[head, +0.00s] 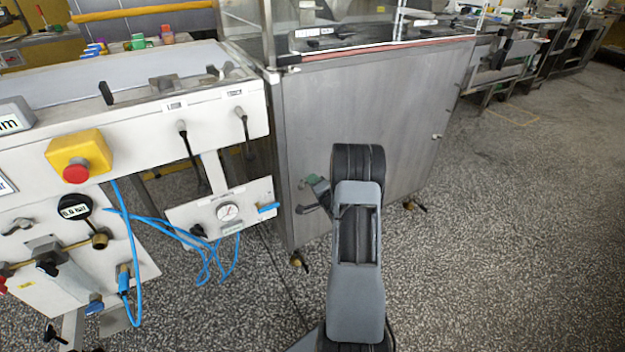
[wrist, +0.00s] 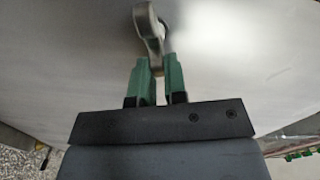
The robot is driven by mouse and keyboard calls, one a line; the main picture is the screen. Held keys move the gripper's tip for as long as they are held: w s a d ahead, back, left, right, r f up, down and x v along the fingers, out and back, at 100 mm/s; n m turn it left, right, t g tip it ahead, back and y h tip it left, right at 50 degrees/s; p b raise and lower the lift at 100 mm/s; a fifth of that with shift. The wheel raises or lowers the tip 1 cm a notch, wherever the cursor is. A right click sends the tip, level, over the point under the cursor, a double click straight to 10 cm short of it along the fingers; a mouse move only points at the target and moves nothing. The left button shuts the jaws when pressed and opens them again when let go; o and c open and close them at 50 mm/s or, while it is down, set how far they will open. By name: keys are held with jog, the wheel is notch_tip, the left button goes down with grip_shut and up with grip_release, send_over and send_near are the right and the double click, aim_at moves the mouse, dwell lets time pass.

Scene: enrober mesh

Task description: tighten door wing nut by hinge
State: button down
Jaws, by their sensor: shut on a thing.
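A bare steel door panel (head: 385,105) forms the front of the cabinet in the head view; it shows as a pale surface in the wrist view (wrist: 240,60). A curved grey metal wing nut (wrist: 150,22) stands out from this surface at the top of the wrist view. My gripper (wrist: 159,66) has its green fingers shut on the lower wing of the nut. In the head view my gripper (head: 318,186) is at the panel's lower left, partly behind my arm. The nut and the hinge cannot be made out there.
A white machine with a red stop button (head: 76,173), a pressure gauge (head: 228,211) and looping blue hoses (head: 205,262) stands close on the left. A small knob (head: 437,136) is on the panel's right side. The speckled floor (head: 520,230) is open to the right.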

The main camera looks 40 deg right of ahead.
jog(key=shift+f+m+p, duration=0.2)
jog(key=shift+f+m, duration=0.05)
jog(key=shift+m, duration=0.7)
jog(key=shift+f+m+p, duration=0.2)
jog(key=shift+m, duration=0.75)
jog(key=shift+f, duration=0.1)
jog(key=c, duration=1.2)
grip_release()
jog(key=shift+o, duration=0.2)
jog(key=shift+s, duration=0.1)
jog(key=s+a+p, duration=0.1)
jog(key=s+p, duration=0.2)
jog(key=s, duration=1)
jog(key=shift+s+a, duration=0.25)
jog(key=shift+a, duration=0.15)
